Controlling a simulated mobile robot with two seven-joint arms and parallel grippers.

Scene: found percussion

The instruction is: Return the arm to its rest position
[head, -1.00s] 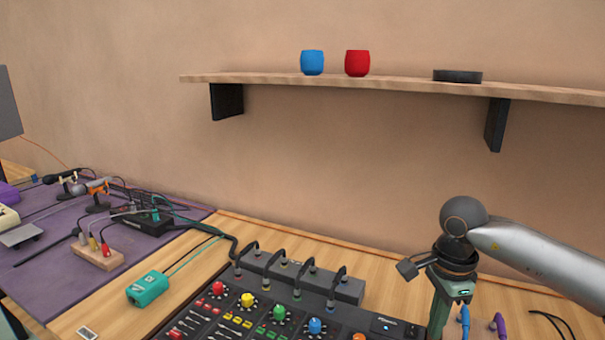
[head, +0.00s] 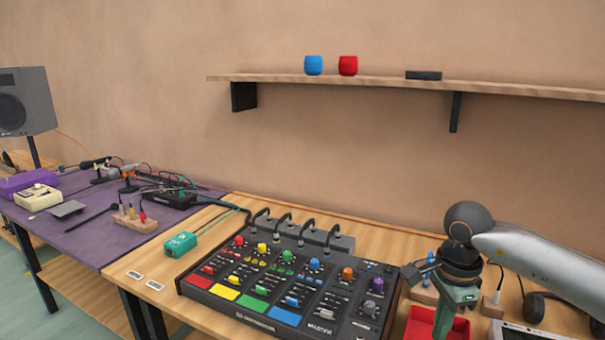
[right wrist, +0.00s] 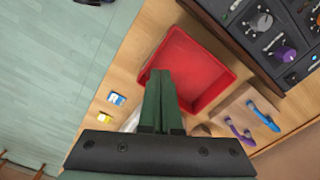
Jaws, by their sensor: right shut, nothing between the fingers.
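My right arm comes in from the right in the head view, and its dark green gripper (head: 441,326) points down over the right part of the table. In the right wrist view the gripper's two fingers (right wrist: 160,78) are together with nothing between them. They appear in front of a red tray (right wrist: 197,68), which looks empty. The tray also shows in part below the gripper in the head view (head: 421,322). My left gripper is in neither view.
A mixer (head: 285,275) with coloured knobs lies left of my gripper. Headphones (head: 537,306) and cable plugs (right wrist: 235,128) are at right. Floor (right wrist: 60,50) shows beyond the table edge.

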